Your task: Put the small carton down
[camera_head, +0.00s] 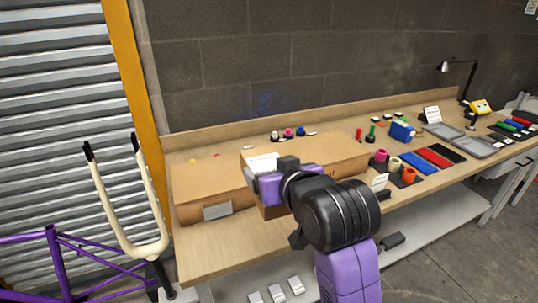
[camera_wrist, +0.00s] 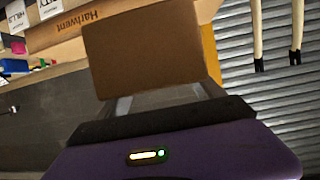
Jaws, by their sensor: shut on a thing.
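The small carton (camera_wrist: 145,50) is plain brown cardboard and fills the upper middle of the wrist view, slightly tilted there. My gripper (camera_wrist: 162,99) is shut on it, with pale grey fingers showing at its near edge. In the head view my purple gripper (camera_head: 268,184) is over the front of the workbench, by the long cardboard boxes. There I cannot clearly tell the held carton from the brown boxes around it, and my arm hides part of that area. Whether the carton touches anything beneath it is unclear.
A cardboard box (camera_head: 192,190) with a grey label lies at the left end of the wooden workbench (camera_head: 225,245). Another long box (camera_head: 335,150) lies behind my arm. Coloured rolls, a red tray (camera_head: 433,156) and grey trays fill the right. A cream fork (camera_head: 150,247) stands at left.

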